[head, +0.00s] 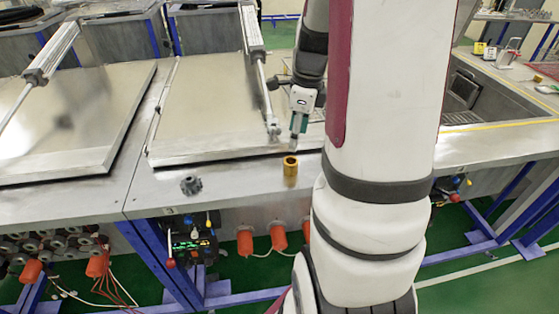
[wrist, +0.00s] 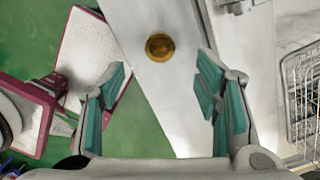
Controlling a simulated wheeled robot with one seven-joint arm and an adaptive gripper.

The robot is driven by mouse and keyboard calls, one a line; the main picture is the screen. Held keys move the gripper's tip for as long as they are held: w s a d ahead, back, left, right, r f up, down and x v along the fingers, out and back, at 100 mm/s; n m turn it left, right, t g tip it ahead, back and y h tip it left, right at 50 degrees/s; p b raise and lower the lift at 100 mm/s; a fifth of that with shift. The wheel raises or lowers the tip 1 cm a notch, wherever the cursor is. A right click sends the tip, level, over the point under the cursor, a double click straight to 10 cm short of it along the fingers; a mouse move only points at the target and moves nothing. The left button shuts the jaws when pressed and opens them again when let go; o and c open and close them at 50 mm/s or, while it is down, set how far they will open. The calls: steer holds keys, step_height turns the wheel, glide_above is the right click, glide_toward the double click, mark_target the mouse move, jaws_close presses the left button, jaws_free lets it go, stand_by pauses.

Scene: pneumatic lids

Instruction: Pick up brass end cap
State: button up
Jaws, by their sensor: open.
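The brass end cap (head: 290,166) is a small golden cylinder standing upright on the front strip of the metal bench. In the wrist view the end cap (wrist: 160,47) shows from above as a round brass ring, ahead of the fingertips and roughly centred between them. My gripper (head: 299,128) is above the bench, behind and a little above the end cap in the head view. In the wrist view my gripper (wrist: 162,78) has its teal-padded fingers spread wide with nothing between them. The end cap is not touched.
A dark knobbed fitting (head: 191,185) stands on the bench left of the end cap. A large metal lid (head: 215,100) with a pneumatic cylinder (head: 252,30) lies behind. Orange caps (head: 278,236) and a valve panel (head: 190,240) sit below the bench edge. A wire basket (wrist: 303,95) is at right in the wrist view.

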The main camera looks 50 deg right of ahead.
mark_target(291, 166)
steer(key=f, duration=0.7)
steer(key=f+p, duration=0.1)
steer(key=f, duration=0.2)
steer(key=shift+w+a+f, duration=0.3)
steer(key=shift+w, duration=0.1)
steer(key=shift+c, duration=0.4)
jaws_close()
